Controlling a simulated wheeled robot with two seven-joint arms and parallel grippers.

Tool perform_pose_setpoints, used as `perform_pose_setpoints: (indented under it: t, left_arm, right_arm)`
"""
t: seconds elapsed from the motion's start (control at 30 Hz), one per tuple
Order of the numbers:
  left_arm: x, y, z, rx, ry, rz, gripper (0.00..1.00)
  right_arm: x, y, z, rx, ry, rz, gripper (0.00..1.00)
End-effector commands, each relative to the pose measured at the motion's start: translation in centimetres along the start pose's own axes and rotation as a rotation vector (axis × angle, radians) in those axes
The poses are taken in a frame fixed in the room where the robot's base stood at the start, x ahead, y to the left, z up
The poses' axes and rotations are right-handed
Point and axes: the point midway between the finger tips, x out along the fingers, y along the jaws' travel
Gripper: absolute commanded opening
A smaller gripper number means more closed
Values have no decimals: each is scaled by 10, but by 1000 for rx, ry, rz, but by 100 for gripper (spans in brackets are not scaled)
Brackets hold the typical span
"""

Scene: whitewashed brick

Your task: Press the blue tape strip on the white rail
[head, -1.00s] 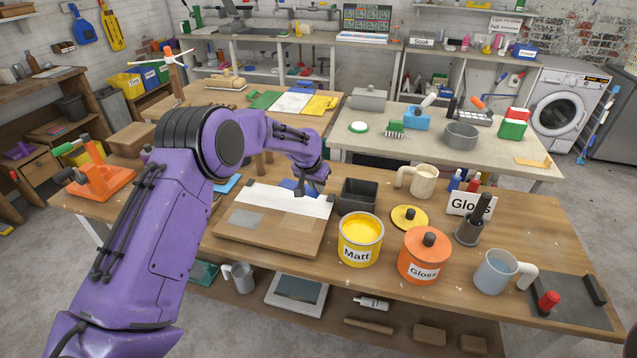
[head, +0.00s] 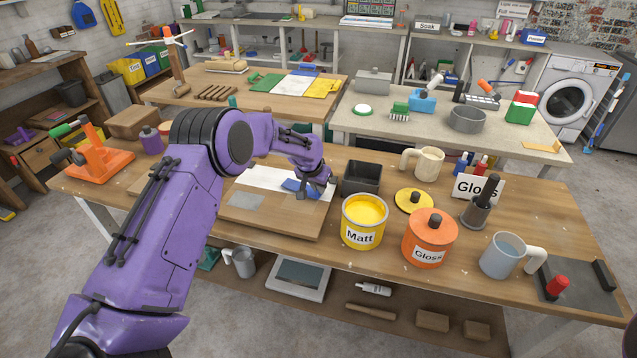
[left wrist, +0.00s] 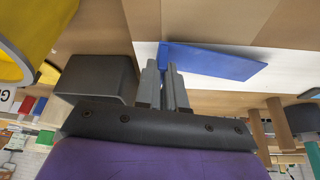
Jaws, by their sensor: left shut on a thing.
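The white rail (head: 262,178) is a flat white band along the far part of a wooden board (head: 275,222) on the bench. The blue tape strip (head: 293,186) is over the rail's right part. My left gripper (head: 302,192) is shut on the strip's right end. In the left wrist view the blue strip (left wrist: 215,62) runs right from the closed fingertips (left wrist: 165,80), with the white rail (left wrist: 290,72) behind it. I cannot tell whether the strip touches the rail. My right gripper is not in view.
A dark open box (head: 361,178) stands close right of my left gripper. A yellow Matt tin (head: 363,222) and an orange Gloss pot (head: 430,240) stand in front and to the right. A grey patch (head: 245,200) lies on the board, whose near part is clear.

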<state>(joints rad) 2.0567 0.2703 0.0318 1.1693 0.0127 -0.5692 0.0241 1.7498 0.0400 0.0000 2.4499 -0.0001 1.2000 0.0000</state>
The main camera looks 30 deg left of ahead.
Motion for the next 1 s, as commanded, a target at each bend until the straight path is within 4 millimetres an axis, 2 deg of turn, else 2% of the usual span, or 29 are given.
perform_pose_setpoints:
  t: [0.93,1.0]
  left_arm:
    - [6,0,2,-1,1,0,0]
    - [6,0,2,-1,1,0,29]
  right_arm:
    - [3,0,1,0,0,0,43]
    - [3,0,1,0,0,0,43]
